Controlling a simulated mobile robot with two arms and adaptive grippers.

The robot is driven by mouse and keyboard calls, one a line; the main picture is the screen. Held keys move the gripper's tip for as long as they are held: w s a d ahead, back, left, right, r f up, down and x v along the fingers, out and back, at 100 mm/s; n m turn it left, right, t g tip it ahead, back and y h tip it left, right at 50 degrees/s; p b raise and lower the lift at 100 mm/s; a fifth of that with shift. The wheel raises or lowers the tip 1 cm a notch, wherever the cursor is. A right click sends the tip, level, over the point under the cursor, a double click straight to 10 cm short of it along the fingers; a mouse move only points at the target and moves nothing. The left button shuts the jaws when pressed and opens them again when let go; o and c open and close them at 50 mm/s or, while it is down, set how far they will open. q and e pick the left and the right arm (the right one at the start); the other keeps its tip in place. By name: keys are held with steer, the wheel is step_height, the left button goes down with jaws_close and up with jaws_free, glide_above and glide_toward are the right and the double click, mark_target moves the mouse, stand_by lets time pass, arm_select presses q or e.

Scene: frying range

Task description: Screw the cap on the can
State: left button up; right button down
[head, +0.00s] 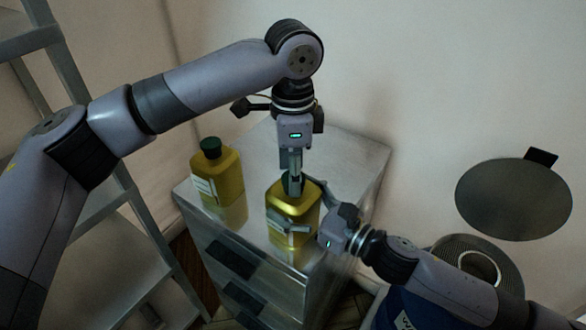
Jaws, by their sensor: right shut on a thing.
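The gold-yellow can (284,198) stands upright near the front of a metal-topped cabinet (340,160). A dark green cap (286,183) shows at its neck, partly hidden by my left gripper; I cannot tell how it sits on the thread. My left gripper (293,184) points straight down at the cap from above. I cannot see clearly whether its fingers grip it. My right gripper (290,230) reaches in from the right and is shut on the body of the can.
A second yellow can (222,178) with a dark green cap (210,147) stands to the left on the cabinet. Metal shelving (115,240) is at the left. A round dark disc (513,199) is by the wall at right. The cabinet top's back right is clear.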

arm_select(q)
steer(key=shift+o, duration=0.5)
step_height(320, 180, up, 12)
stand_by(0.3)
arm_select(e)
jaws_free()
stand_by(0.4)
steer(key=v, duration=0.9)
steer(key=shift+s+d+f, duration=0.1)
steer(key=shift+s+d, duration=0.1)
steer(key=shift+d, duration=0.1)
steer(key=shift+v, duration=1.15)
arm_select(q)
steer(key=shift+f, duration=0.1)
arm_select(e)
steer(key=shift+s, duration=0.1)
